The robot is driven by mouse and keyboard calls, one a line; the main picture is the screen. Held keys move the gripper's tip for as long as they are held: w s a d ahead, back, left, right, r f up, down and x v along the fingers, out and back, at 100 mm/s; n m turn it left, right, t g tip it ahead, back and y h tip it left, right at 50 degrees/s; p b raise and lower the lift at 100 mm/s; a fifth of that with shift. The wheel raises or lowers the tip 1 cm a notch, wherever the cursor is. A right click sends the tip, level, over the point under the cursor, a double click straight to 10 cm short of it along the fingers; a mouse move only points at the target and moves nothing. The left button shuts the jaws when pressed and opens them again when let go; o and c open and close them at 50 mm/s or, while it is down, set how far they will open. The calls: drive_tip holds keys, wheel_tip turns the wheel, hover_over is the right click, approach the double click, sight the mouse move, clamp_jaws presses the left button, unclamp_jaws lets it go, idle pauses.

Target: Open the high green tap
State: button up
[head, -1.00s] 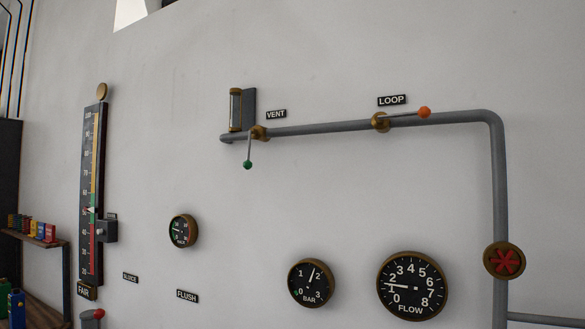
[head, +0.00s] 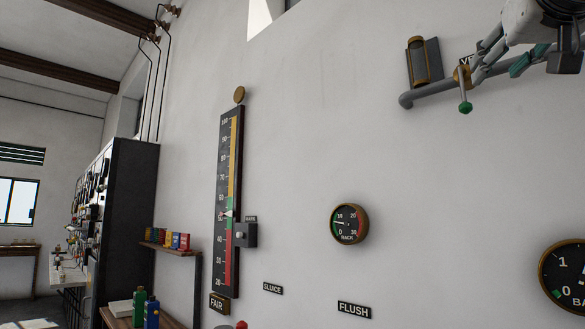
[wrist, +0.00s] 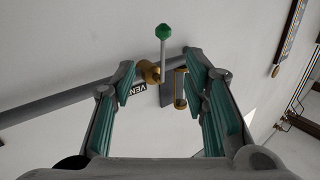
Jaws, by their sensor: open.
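The high green tap is a brass valve (head: 461,77) on the grey pipe, with a thin lever ending in a green knob (head: 465,107). In the head view the lever hangs down, across the line of the pipe. My gripper (head: 474,62) is at the upper right, in front of the pipe and partly over the VENT label. In the wrist view the lever and green knob (wrist: 164,31) show beyond and between the two open fingers (wrist: 160,78). The fingers hold nothing. I cannot tell whether a finger touches the valve.
A sight glass (head: 419,62) stands at the pipe's end, close to the valve. The pipe (wrist: 60,106) runs along the wall. The wall between is bare.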

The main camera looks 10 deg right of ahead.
sight(465, 99)
drive_tip(key=x, duration=0.4)
drive_tip(key=p+x, duration=0.1)
drive_tip(key=x, duration=0.9)
drive_tip(key=shift+a+r+p, duration=0.25)
drive_tip(key=shift+p, duration=0.05)
drive_tip(key=shift+c, duration=0.2)
clamp_jaws()
